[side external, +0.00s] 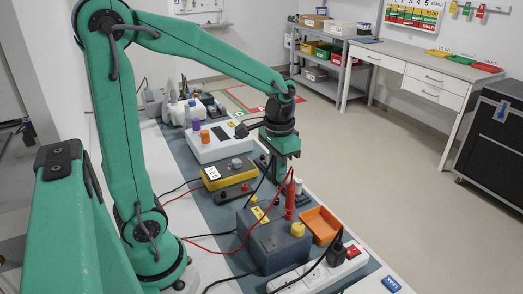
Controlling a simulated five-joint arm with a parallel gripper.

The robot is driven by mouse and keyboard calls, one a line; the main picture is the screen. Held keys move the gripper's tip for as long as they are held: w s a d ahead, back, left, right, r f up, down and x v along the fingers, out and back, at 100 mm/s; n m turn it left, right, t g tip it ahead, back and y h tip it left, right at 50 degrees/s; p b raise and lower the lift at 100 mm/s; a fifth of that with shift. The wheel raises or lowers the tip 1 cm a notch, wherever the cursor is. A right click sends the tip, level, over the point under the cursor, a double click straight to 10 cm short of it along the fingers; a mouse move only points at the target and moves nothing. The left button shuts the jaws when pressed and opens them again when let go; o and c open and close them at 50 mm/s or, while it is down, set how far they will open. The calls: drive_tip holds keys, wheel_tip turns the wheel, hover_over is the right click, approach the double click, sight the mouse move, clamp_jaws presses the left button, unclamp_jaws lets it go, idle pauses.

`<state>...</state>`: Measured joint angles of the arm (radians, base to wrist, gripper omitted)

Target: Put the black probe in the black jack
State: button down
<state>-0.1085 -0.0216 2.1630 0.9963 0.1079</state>
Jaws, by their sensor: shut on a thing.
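My gripper (280,178) points down over the bench, behind the grey box (272,245). It is shut on the black probe, which is mostly hidden by the jaws; a thin black lead (263,177) runs up to them. A red probe (290,202) stands upright at the back of the grey box, just in front of my gripper, with a red lead. The yellow meter (228,172) lies left of my gripper. I cannot make out the black jack or whether the probe's tip touches anything.
A yellow knob (298,229) rises from the grey box. An orange tray (320,224) is to its right. A white power strip (318,270) with a black plug lies in front. A white device (219,143) and bottles stand behind. Loose leads cross the bench's left side.

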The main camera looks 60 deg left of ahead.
drive_tip(key=shift+f, duration=1.05)
drive_tip(key=shift+f, duration=1)
idle(1.7)
drive_tip(key=c, duration=1.3)
unclamp_jaws()
drive_tip(key=shift+o, duration=0.2)
drive_tip(key=shift+r, duration=0.2)
drive_tip(key=shift+r, duration=3.75)
